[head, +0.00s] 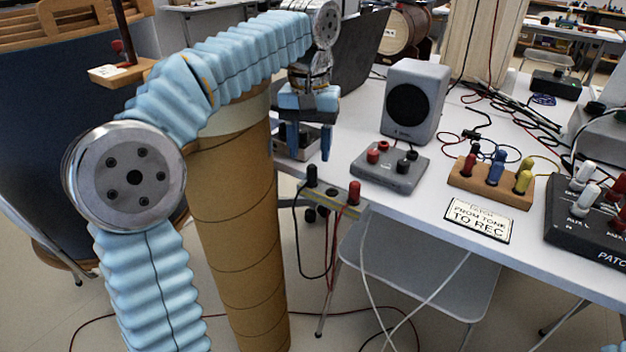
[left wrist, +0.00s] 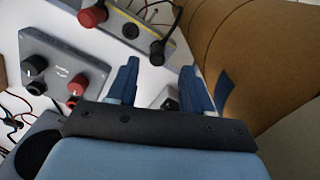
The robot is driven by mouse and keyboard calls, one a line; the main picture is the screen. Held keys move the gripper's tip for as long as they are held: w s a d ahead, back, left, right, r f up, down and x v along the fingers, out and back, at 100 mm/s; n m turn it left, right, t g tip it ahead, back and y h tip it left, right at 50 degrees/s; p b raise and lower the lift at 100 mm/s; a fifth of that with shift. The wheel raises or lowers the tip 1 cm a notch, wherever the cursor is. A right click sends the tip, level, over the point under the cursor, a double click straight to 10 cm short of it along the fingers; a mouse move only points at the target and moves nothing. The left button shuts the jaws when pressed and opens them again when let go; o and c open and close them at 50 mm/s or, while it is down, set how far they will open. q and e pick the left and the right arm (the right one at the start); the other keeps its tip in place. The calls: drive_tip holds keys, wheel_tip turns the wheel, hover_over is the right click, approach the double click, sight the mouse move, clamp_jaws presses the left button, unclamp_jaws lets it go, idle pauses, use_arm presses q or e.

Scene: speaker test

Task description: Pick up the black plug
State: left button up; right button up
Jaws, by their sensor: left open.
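A black plug (head: 312,176) with a black cable stands upright in a grey strip (head: 331,196) with a yellow line, at the table's left front edge. A red plug (head: 354,192) stands to its right in the same strip. My left gripper (head: 310,141) points down, open and empty, above and behind the black plug in the head view. In the left wrist view the black plug (left wrist: 158,51) shows beyond the open fingers (left wrist: 158,82), apart from them, with the red plug (left wrist: 93,16) to its left. My right gripper is not in view.
A grey box (head: 390,173) with red and black terminals and a speaker (head: 412,100) stand to the right. A wooden block (head: 488,189) with coloured plugs and a patch box (head: 590,230) stand further right. A brown column (head: 236,220) is close on the left.

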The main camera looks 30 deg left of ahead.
sight(312, 166)
use_arm(q)
wheel_tip(312, 166, down, 5)
drive_tip(key=shift+w+d+f+b, duration=0.1)
drive_tip(key=shift+d+f+b, duration=0.1)
drive_tip(key=shift+b, duration=0.5)
drive_tip(key=shift+c, duration=0.3)
clamp_jaws()
